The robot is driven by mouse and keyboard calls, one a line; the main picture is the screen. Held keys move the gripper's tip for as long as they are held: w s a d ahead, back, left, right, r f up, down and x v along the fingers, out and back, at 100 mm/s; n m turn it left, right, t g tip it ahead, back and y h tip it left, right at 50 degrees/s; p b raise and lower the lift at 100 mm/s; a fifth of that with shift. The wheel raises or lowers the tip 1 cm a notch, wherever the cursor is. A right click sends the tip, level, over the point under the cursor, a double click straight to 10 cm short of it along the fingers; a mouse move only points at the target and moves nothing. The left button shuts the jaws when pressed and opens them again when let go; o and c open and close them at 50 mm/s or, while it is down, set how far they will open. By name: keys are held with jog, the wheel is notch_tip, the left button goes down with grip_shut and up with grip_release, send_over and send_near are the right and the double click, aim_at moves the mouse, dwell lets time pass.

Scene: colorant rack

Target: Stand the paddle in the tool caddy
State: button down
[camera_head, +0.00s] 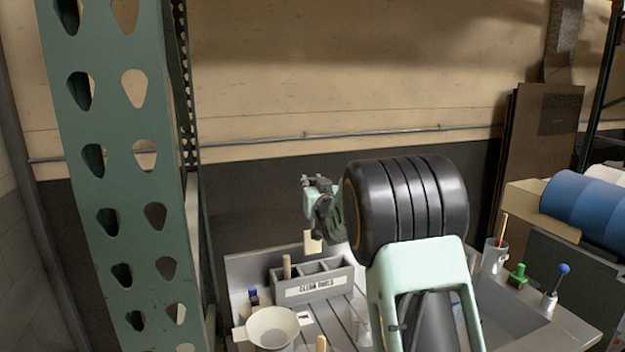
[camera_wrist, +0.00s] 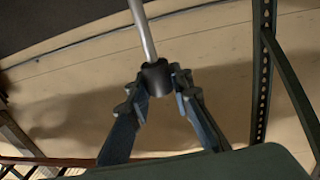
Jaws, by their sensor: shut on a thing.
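My gripper (camera_head: 318,190) is raised above the tool caddy in the head view. In the wrist view its two fingers (camera_wrist: 158,84) are shut on the black collar of the paddle (camera_wrist: 157,75), whose thin metal shaft (camera_wrist: 142,30) runs up out of the picture. In the head view a small pale flat piece (camera_head: 313,242) shows just below the gripper; I cannot tell whether it is part of the paddle. The grey tool caddy (camera_head: 318,285), labelled "CLEAN TOOLS", stands on the bench with open compartments. A wooden-handled tool (camera_head: 287,267) stands in its left compartment.
A pale bowl or strainer (camera_head: 272,326) and small bottles (camera_head: 254,297) are left of the caddy. At right are a cup with a stick (camera_head: 495,256), a green-handled item (camera_head: 517,274) and a blue-knobbed item (camera_head: 553,285). A green perforated upright (camera_head: 115,180) rises at left. My arm hides the bench's middle.

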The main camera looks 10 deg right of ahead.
jog(key=b, duration=0.1)
send_over(313, 221)
notch_tip(313, 221, down, 4)
jog(key=f, duration=0.1)
notch_tip(313, 221, down, 7)
jog(key=b, duration=0.8)
jog(key=shift+w+f+b, duration=0.1)
jog(key=shift+w+b, duration=0.05)
jog(key=shift+b, duration=0.25)
jog(key=c, duration=1.7)
grip_release()
jog(key=shift+o, duration=0.2)
jog(key=s, duration=1.2)
jog(key=shift+d, duration=0.25)
